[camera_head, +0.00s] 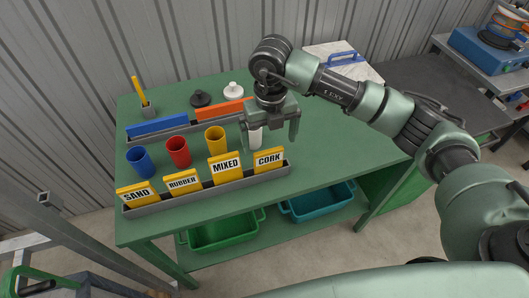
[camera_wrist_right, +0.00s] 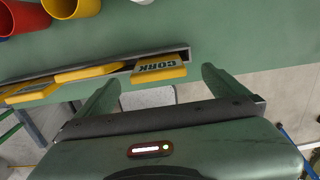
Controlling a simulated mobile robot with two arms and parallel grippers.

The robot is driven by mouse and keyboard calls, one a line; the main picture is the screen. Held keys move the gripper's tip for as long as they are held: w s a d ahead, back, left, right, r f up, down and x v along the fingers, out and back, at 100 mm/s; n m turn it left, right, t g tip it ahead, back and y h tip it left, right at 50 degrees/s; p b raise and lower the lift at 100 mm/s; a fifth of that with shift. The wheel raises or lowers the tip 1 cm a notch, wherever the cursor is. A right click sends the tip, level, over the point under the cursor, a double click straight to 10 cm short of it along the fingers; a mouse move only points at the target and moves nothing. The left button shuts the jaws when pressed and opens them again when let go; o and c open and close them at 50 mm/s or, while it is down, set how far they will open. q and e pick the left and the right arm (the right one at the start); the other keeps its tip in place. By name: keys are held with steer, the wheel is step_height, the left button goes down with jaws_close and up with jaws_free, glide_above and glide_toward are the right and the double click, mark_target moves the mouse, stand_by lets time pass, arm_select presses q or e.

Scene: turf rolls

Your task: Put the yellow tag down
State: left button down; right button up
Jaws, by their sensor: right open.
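Several yellow tags with white labels stand in a grey rail (camera_head: 217,190) along the table's front: SAND (camera_head: 137,195), RUBBER (camera_head: 183,184), MIXED (camera_head: 225,166) and CORK (camera_head: 269,160). The CORK tag is at the rail's right end and leans slightly. My right gripper (camera_head: 272,140) is open and empty, above and just behind the CORK tag in the head view. In the right wrist view, the CORK tag (camera_wrist_right: 160,68) shows between and beyond the open fingers, with no finger visibly touching it. My left gripper is not in view.
Blue (camera_head: 140,161), red (camera_head: 178,151) and yellow (camera_head: 215,139) cups stand behind the rail on the green table (camera_head: 330,150). A white cup (camera_head: 255,138) is partly hidden by my gripper. Another rail with blue and orange blocks lies farther back.

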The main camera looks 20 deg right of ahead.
mark_target(269, 151)
steer(key=f+p, duration=0.1)
steer(key=f, duration=0.1)
steer(key=f+p, duration=0.1)
steer(key=f, duration=0.1)
steer(key=f+p, duration=0.1)
steer(key=f, duration=0.1)
steer(key=shift+s+a+f, duration=0.15)
steer(key=shift+s+a, duration=0.05)
steer(key=shift+s, duration=0.15)
steer(key=shift+f, duration=0.25)
steer(key=c, duration=1.3)
steer(key=shift+c, duration=1.3)
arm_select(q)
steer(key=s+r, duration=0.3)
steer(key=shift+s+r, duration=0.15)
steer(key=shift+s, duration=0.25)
arm_select(e)
steer(key=shift+r, duration=0.15)
